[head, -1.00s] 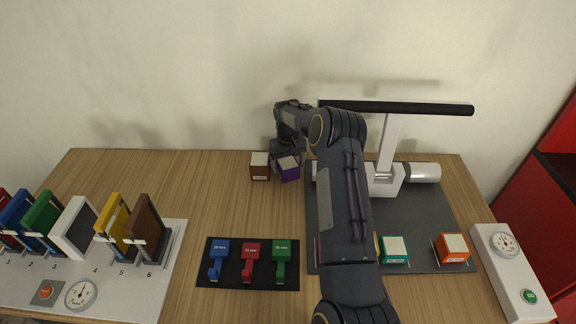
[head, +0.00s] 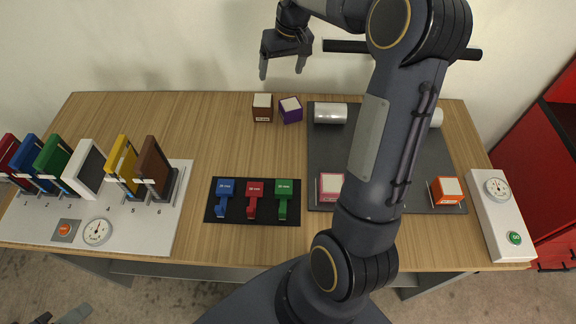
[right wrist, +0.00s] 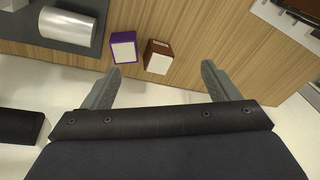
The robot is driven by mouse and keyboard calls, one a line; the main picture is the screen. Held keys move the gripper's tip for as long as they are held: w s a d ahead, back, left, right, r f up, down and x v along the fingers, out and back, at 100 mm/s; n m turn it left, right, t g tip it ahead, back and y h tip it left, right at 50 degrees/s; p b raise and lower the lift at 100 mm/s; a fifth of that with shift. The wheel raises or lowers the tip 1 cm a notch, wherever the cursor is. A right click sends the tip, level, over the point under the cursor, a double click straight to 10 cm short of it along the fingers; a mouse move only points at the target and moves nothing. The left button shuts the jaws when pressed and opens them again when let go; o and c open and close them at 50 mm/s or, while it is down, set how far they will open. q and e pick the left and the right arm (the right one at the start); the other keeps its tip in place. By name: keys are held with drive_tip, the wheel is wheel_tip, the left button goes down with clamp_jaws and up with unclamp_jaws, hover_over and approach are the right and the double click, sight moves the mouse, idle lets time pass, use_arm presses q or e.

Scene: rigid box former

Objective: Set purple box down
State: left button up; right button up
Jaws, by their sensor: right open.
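The purple box (head: 291,110) has a white top and stands on the wooden table near its back edge. It also shows in the right wrist view (right wrist: 124,47). A brown box (head: 263,107) with a white top stands just to its left; in the right wrist view the brown box (right wrist: 158,57) is close beside it. My right gripper (head: 282,74) is open and empty, raised above and behind the two boxes, near the wall. In the right wrist view its fingers (right wrist: 160,88) are spread apart with nothing between them.
A dark mat (head: 432,184) holds a silver cylinder (head: 331,113), a pink box (head: 331,185) and an orange box (head: 446,190). My right arm hides part of it. A panel rack stands left; a dial box (head: 505,232) stands right.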

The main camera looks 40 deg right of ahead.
drive_tip(key=s+a+r+t+y, duration=0.1)
drive_tip(key=s+a+r, duration=0.2)
drive_tip(key=s+a, duration=0.4)
drive_tip(key=s+a+r+t, duration=0.15)
drive_tip(key=s+a, duration=0.25)
drive_tip(key=s, duration=0.5)
drive_tip(key=s+a+f+n+y, duration=0.1)
drive_tip(key=s+a+f, duration=0.3)
drive_tip(key=s+a, duration=0.4)
drive_tip(key=s+t, duration=0.1)
drive_tip(key=s, duration=0.1)
drive_tip(key=shift+s+f+y, duration=0.2)
drive_tip(key=shift+s+y, duration=0.2)
